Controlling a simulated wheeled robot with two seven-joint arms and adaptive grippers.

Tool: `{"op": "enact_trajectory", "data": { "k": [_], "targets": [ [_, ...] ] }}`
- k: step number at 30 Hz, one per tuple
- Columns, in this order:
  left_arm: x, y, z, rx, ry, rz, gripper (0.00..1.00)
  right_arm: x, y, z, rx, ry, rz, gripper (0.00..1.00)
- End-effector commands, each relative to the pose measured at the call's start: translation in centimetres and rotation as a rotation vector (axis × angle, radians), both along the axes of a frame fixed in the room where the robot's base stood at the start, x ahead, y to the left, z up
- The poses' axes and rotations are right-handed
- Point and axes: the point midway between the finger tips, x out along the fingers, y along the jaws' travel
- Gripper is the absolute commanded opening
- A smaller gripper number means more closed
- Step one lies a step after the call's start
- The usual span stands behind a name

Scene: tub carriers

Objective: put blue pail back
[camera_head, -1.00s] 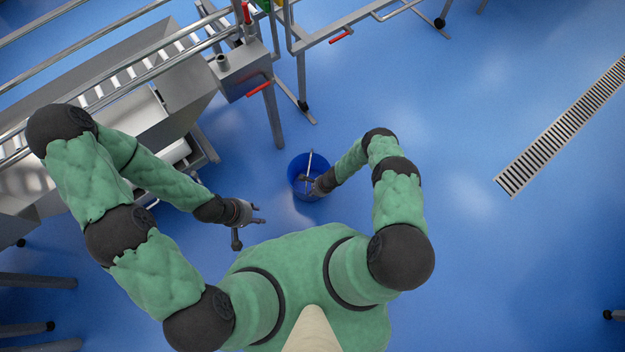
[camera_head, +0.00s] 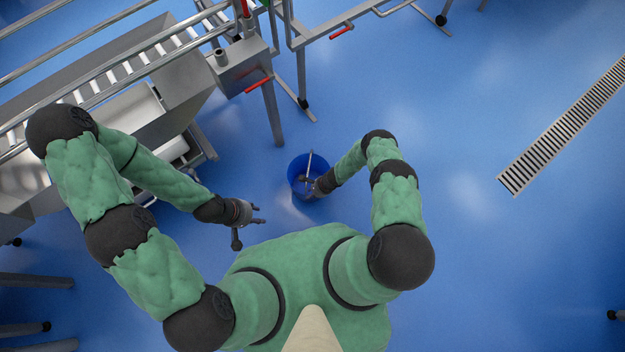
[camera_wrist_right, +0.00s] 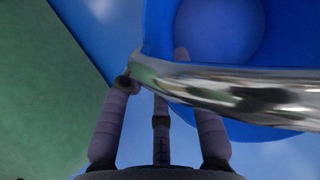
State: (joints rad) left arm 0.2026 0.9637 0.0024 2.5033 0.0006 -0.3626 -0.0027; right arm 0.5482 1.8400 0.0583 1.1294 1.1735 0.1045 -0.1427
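The blue pail (camera_head: 296,186) is in the middle of the head view, in front of my body, with its metal handle (camera_head: 310,160) crossing over its mouth. My right gripper (camera_head: 312,186) is at the pail's right side, by the handle. In the right wrist view the shiny handle (camera_wrist_right: 240,92) crosses in front of the fingers, with the pail's blue inside (camera_wrist_right: 215,30) beyond. The handle hides part of the fingers, so their closure on it is unclear. My left gripper (camera_head: 248,226) is open and empty, left of the pail, with its fingers spread.
A metal conveyor frame (camera_head: 190,85) with rollers stands at the upper left, and its leg (camera_head: 274,115) comes down near the pail. A metal rail frame (camera_head: 345,25) is at the top. A floor drain (camera_head: 560,130) lies at the right. The blue floor between is clear.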

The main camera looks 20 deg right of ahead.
Motion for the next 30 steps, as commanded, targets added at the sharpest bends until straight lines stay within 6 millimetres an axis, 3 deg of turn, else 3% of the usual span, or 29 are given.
{"op": "enact_trajectory", "data": {
  "k": [5, 21, 30],
  "targets": [
    [0.0, 0.0, 0.2, 0.0, 0.0, 0.0, 0.4, 0.0, -0.1, 0.4, -0.001, 0.0, 0.0, 0.31],
    [0.0, 0.0, 6.2, 0.0, 0.0, 0.0, 0.4, -0.9, -3.2, 8.2, -0.001, 0.0, -0.001, 0.31],
    [0.0, 0.0, 7.9, 0.0, 0.0, 0.0, 0.4, -1.3, -4.4, 11.0, 0.0, 0.0, 0.0, 0.31]
  ]
}}
